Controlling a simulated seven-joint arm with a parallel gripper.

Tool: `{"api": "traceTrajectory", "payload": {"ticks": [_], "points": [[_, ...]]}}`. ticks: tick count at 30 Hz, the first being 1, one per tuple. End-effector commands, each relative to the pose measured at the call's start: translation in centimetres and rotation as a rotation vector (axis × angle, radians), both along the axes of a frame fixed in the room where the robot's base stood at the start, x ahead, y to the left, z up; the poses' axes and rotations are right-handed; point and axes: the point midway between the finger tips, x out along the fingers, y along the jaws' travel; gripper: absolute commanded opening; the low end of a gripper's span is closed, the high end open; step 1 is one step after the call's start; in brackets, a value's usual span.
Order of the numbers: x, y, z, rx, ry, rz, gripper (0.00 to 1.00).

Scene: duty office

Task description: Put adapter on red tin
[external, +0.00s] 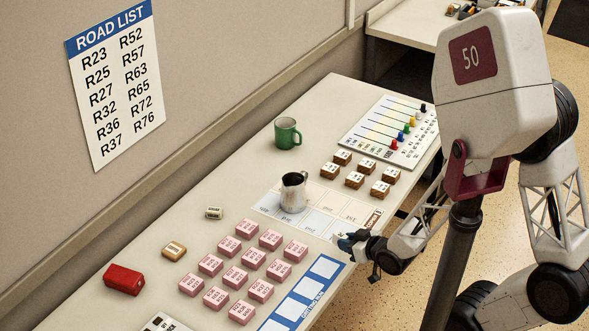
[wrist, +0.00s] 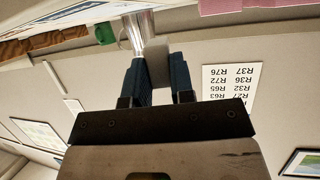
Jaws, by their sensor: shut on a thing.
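The red tin (external: 123,279) lies near the wall side at the left end of the table. My gripper (external: 348,240) is at the table's front edge, right of the blue-bordered strip and far from the tin. In the wrist view, my gripper's two dark blue fingers (wrist: 160,72) are shut on a small pale grey thing (wrist: 156,48), which I take to be the adapter. Its shape is mostly hidden between the fingertips.
A metal jug (external: 293,192) stands close beyond my gripper. Several pink blocks (external: 253,258) lie between gripper and tin.

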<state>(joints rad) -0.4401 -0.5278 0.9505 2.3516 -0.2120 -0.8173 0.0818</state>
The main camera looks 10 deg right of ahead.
Motion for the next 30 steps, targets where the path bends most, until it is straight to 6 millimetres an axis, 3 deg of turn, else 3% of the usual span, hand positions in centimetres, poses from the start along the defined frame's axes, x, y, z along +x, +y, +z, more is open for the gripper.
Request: {"api": "traceTrajectory", "payload": {"ticks": [9,23,30], "points": [[3.1,1.6,-0.4,-0.001,0.001,0.0,0.0],[3.4,1.8,-0.4,0.0,0.0,0.0,0.0],[5.0,2.6,-0.6,-0.001,0.001,0.0,0.0]]}}
